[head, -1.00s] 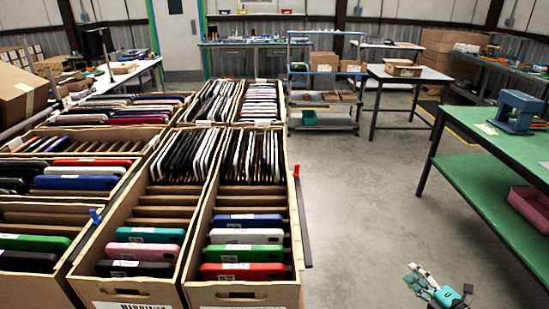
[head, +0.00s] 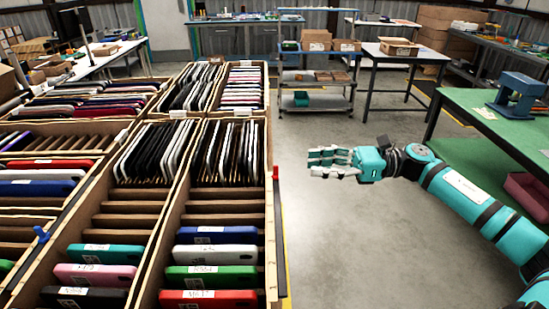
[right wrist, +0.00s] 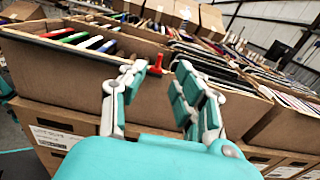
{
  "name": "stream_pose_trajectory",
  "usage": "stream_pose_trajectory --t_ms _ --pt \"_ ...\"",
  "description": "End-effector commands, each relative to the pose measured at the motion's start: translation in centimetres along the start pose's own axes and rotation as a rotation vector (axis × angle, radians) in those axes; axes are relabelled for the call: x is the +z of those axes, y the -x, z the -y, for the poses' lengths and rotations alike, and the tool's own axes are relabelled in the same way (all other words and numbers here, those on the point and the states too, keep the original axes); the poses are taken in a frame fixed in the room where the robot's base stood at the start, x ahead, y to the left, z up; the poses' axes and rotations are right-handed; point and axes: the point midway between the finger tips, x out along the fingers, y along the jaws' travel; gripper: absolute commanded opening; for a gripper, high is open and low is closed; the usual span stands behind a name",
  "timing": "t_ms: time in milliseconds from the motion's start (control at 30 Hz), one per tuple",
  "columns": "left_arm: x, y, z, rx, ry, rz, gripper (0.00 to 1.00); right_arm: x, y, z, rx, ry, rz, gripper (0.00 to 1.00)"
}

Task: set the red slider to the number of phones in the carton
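The red slider (head: 277,173) sits on a dark rail (head: 281,235) along the right side of the nearest right carton (head: 269,205). That carton holds blue (head: 215,235), white (head: 215,254), green (head: 208,276) and red (head: 207,298) phones leaning at the near end, and a row of dark and white ones further back. My right gripper (head: 314,162) is open and empty, right of the slider and apart from it, fingers pointing left. In the right wrist view the slider (right wrist: 156,65) shows between the open fingers, beyond them. My left gripper is out of view.
Other cartons of phones stand to the left and behind; one beside has a blue slider (head: 41,234). A green table (head: 480,130) with a blue device (head: 517,96) stands at the right. A cart (head: 318,103) stands behind. The floor right of the cartons is clear.

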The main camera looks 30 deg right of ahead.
Motion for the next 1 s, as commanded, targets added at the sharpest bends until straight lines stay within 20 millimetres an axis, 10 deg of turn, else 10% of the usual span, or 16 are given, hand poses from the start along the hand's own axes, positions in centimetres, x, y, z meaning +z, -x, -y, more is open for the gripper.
stream_pose_trajectory --t_ms 400,867,1000 --pt "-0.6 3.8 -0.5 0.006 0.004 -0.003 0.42 0.5 -8.2 0.0 0.001 0.0 0.004 0.31" --pt "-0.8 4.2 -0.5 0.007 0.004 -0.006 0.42 0.0 -9.7 0.0 -0.001 -0.001 0.001 0.31" --pt "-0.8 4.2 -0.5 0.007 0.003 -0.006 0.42 0.0 -9.7 0.0 -0.001 -0.001 0.001 0.16"
